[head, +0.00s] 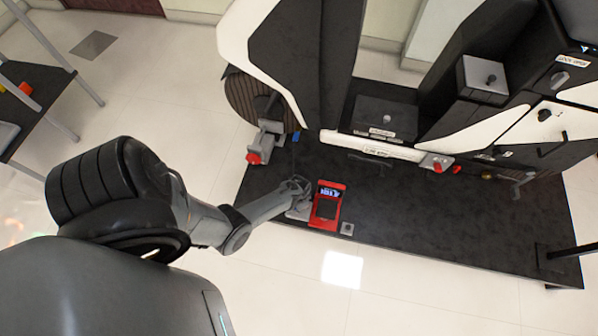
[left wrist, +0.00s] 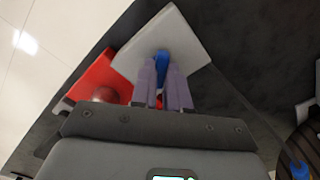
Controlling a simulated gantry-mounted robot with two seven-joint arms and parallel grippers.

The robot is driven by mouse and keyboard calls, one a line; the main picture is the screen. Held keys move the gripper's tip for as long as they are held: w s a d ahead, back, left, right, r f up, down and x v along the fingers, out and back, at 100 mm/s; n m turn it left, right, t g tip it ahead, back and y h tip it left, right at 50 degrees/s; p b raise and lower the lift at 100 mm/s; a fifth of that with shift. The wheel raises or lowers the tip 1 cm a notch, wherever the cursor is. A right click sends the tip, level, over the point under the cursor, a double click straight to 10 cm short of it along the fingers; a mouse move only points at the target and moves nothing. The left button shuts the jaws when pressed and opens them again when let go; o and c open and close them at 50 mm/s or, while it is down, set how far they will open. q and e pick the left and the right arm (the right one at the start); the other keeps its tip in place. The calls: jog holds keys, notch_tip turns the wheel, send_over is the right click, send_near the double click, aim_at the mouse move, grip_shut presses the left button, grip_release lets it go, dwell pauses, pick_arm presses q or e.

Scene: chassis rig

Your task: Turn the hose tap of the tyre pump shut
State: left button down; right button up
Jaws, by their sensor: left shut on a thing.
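The red tyre pump (head: 327,206) with a small lit display sits on the dark platform, and part of it shows in the left wrist view (left wrist: 97,77). Beside it is a light grey square plate (left wrist: 185,38), partly hidden by my gripper. A blue handle (left wrist: 162,62), which looks like the hose tap, stands on this plate. My left gripper (head: 299,190) is right beside the pump, over the plate. In the left wrist view its two fingers (left wrist: 163,82) are shut on the blue handle. The handle's lower part is hidden between the fingers. My right gripper is not in view.
The dark platform (head: 430,225) is mostly clear right of the pump. A wheel (head: 250,98) and a grey bracket with a red knob (head: 253,158) stand behind. The white and black chassis panels (head: 377,152) rise at the back.

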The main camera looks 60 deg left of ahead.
pick_arm(q)
jog(key=n+p, duration=0.1)
jog(key=n, duration=0.4)
jog(key=shift+n, duration=0.3)
jog(key=shift+f+n+p, duration=0.1)
jog(key=shift+n+p, duration=0.4)
jog(key=shift+n, duration=1.8)
jog(key=c, duration=1.1)
grip_release()
